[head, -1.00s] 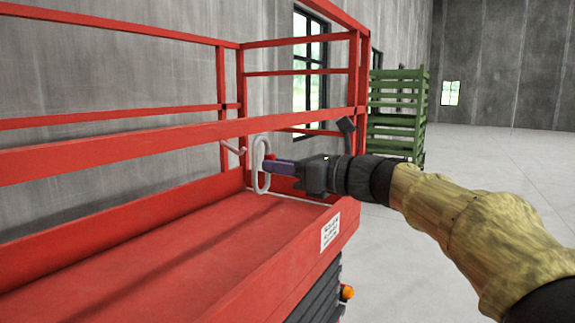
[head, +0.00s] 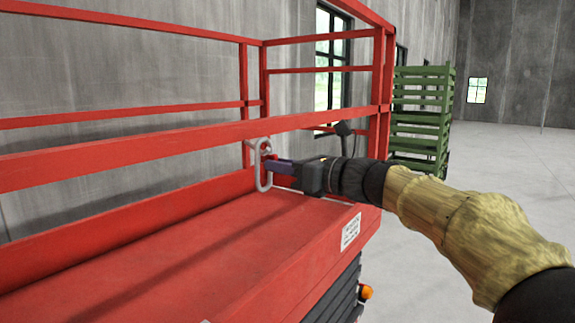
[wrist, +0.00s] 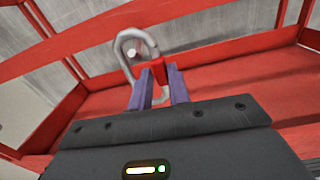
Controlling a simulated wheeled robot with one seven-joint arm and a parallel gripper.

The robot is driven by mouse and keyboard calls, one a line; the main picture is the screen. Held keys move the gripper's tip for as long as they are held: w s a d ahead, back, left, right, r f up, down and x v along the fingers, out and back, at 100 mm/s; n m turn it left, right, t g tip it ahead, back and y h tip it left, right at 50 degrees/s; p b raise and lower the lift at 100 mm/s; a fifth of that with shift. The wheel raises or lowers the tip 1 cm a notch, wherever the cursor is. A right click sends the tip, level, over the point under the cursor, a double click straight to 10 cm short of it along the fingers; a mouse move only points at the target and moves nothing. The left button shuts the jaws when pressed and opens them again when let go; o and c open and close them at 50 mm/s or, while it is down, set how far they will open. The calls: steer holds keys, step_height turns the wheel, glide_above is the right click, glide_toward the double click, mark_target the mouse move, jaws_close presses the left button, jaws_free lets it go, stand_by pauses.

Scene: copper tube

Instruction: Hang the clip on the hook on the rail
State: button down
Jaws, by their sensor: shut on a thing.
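The clip (head: 259,181) is a pale grey oval ring with a red part, held upright just below the red middle rail (head: 190,142). My gripper (head: 271,166) has purple fingers shut on the clip's red side; the ring also shows in the wrist view (wrist: 121,50), standing beyond the fingertips (wrist: 161,77). The pale hook (head: 249,143) is under the rail and overlaps the clip's top in the head view. In the wrist view a round pale hook tip (wrist: 131,52) shows within the ring's opening. I cannot tell whether the ring is around the hook or in front of it.
The red lift platform (head: 200,250) lies below, with red guard rails around it. A dark box (head: 344,128) on a post stands close behind my gripper. Green stacked crates (head: 420,120) stand to the right on open concrete floor.

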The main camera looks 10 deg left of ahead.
steer(key=shift+a+f+b, duration=0.1)
steer(key=shift+f+b, duration=0.35)
steer(key=shift+f, duration=0.4)
steer(key=c, duration=1.2)
jaws_free()
steer(key=shift+w, duration=0.1)
steer(key=shift+c, duration=0.2)
steer(key=b+v, duration=0.6)
steer(key=v, duration=1.1)
steer(key=shift+d+b, duration=0.2)
steer(key=shift+b, duration=0.1)
steer(key=shift+f, duration=0.15)
